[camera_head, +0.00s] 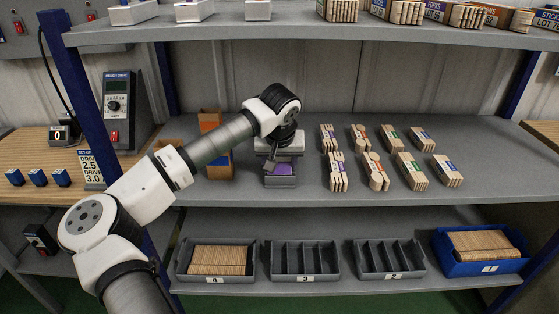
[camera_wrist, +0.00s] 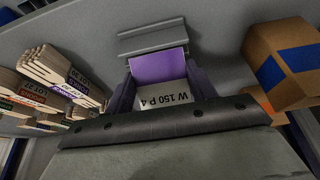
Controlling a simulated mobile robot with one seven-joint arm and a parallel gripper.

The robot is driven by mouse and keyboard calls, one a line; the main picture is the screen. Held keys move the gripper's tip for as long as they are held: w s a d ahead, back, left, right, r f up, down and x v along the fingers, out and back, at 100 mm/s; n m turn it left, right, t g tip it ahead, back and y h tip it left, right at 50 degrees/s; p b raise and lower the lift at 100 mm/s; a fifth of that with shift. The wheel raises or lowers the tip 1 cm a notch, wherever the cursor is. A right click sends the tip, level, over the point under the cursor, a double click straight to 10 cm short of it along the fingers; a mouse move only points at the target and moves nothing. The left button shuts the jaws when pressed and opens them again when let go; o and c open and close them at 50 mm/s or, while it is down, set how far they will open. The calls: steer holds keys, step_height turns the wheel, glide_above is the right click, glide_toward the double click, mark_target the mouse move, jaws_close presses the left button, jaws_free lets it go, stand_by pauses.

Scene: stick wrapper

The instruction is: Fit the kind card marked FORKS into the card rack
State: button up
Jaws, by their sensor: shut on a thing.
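The card rack (camera_head: 281,182) is a small grey holder on the middle shelf, below my gripper (camera_head: 283,162). A purple card (camera_head: 284,169) shows at the rack, under the gripper. In the wrist view the card (camera_wrist: 158,68) has a purple part and a white part with upside-down print reading about "W 150 P 4". The word FORKS is not readable on it. The grey rack piece (camera_wrist: 152,40) lies just beyond the card. I cannot tell whether the card is seated in the rack.
A cardboard box with blue patches (camera_head: 218,165) stands close left of the rack. Several banded wooden cutlery bundles (camera_head: 375,172) stand to the right, with bare shelf between. Trays (camera_head: 305,277) line the lower shelf. The upper shelf (camera_head: 300,35) overhangs at the back.

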steer(key=shift+s+r+b, duration=0.2)
steer(key=shift+r+b, duration=0.2)
steer(key=shift+b, duration=0.15)
step_height(320, 180, up, 6)
steer(key=shift+r+b, duration=0.25)
steer(key=shift+b, duration=0.35)
steer(key=s+b, duration=0.5)
steer(key=s, duration=1.4)
steer(key=t+b, duration=0.8)
steer(key=b, duration=0.6)
glide_above(279, 167)
steer(key=s, duration=0.2)
steer(key=shift+d, duration=0.1)
steer(key=shift+f+b, duration=2.3)
steer(key=shift+f, duration=0.7)
steer(key=shift+f, duration=0.15)
